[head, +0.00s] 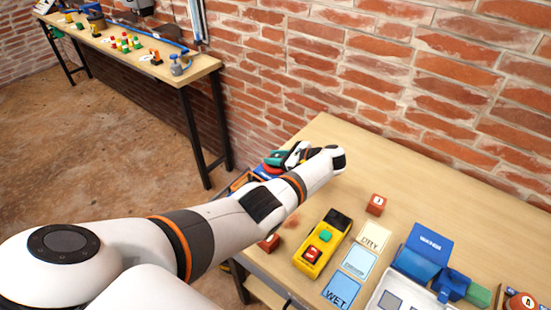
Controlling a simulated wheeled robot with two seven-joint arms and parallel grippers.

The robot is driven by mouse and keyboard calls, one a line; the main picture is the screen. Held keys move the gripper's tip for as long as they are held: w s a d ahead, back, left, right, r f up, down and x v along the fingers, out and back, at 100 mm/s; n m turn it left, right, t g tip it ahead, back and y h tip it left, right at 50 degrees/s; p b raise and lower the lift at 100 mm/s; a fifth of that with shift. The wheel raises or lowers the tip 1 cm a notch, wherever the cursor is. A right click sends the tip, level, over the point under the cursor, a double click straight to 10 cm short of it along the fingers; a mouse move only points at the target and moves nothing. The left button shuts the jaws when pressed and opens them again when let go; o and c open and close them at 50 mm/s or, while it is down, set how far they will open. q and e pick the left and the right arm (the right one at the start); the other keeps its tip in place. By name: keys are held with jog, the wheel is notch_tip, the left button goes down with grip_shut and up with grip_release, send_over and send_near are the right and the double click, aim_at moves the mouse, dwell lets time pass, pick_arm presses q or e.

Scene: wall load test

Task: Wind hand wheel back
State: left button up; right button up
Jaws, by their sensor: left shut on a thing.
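My left arm reaches in from the lower left across the near bench. My left gripper (287,156) is at the bench's left back corner, bent back beside my wrist and partly hidden by it. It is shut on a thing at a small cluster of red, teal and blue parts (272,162). The hand wheel seems to be among these parts, but its rim and handle cannot be made out clearly. My right gripper is not in view.
The near bench (395,165) holds a yellow control box (322,243) with green and red buttons, a red numbered block (376,204), DRY and WET cards (342,291) and blue boxes (423,251). A brick wall stands behind. Another bench (205,66) is at the far left.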

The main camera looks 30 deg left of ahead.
pick_arm(q)
jog(key=o, duration=1)
jog(key=shift+c, duration=0.2)
jog(key=b+v, duration=0.1)
jog(key=v, duration=1.1)
